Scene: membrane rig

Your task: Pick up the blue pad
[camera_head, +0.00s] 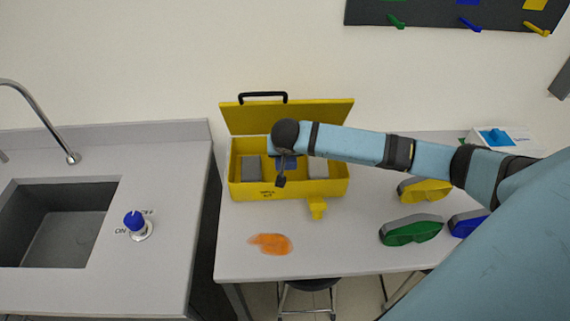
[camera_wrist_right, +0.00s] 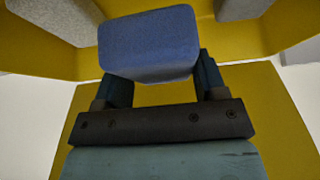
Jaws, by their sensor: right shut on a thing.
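The blue pad (camera_wrist_right: 148,42) fills the space between the fingers of my right gripper (camera_wrist_right: 160,82) in the right wrist view. My right gripper is shut on it. In the head view my right gripper (camera_head: 281,170) is over the open yellow box (camera_head: 290,190), and a small part of the blue pad (camera_head: 290,163) shows beside it. Most of the pad is hidden there by my wrist. I cannot tell whether it touches the box floor. My left gripper is not in view.
Grey pads (camera_head: 250,168) lie in the box on either side. The raised lid (camera_head: 300,115) stands behind. An orange patch (camera_head: 270,243) lies in front. A sink (camera_head: 60,225) is at left.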

